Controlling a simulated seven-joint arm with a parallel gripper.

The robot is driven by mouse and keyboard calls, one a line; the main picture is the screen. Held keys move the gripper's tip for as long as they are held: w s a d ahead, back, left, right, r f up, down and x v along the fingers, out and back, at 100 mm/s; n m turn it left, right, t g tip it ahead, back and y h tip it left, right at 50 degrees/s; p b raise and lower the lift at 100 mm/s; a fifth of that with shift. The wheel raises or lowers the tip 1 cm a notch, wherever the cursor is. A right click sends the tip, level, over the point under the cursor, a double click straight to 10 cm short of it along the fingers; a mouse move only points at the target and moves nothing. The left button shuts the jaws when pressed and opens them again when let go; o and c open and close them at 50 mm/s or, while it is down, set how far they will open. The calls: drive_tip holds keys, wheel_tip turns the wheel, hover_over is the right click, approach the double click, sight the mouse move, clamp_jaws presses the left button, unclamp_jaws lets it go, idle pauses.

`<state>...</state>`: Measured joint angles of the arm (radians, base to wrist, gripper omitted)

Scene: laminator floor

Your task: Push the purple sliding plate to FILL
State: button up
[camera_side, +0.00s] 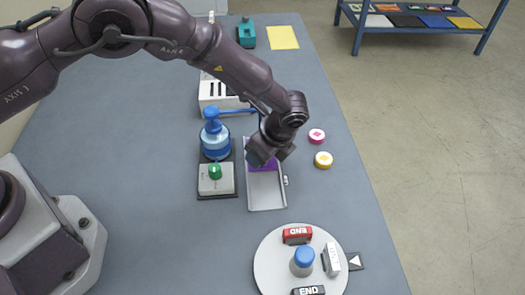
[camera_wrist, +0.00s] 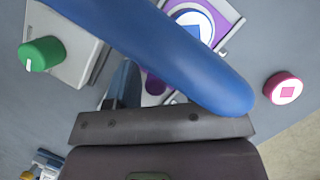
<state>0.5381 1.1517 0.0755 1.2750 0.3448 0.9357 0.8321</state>
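The purple sliding plate (camera_side: 262,166) lies in a pale, straight-sided track (camera_side: 267,195) at the middle of the table, toward the track's far end. My gripper (camera_side: 266,157) is over the plate and covers part of it; contact cannot be told. In the wrist view, part of the purple plate (camera_wrist: 222,10) shows at the top with a white and blue round mark. A large blue spout (camera_wrist: 165,50) crosses close to the camera and hides most of the fingers, so their opening cannot be judged. No FILL marking is readable.
A blue pump bottle (camera_side: 215,143) stands left of the track, behind a box with a green knob (camera_side: 215,171). Pink (camera_side: 316,135) and yellow (camera_side: 323,160) discs lie to the right. A round turntable (camera_side: 270,262) with END blocks is nearer. The left table area is clear.

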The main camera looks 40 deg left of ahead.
drive_tip(key=v, duration=1.3)
drive_tip(key=s+a+r+n+t+h, duration=0.4)
drive_tip(key=s+a+r+n+t, duration=0.1)
drive_tip(key=s+a+r+n, duration=1.3)
drive_tip(key=s+a+r, duration=0.3)
drive_tip(key=s+a, duration=0.1)
drive_tip(key=s, duration=0.2)
drive_tip(key=shift+s+t+h, duration=0.3)
drive_tip(key=shift+s, duration=0.1)
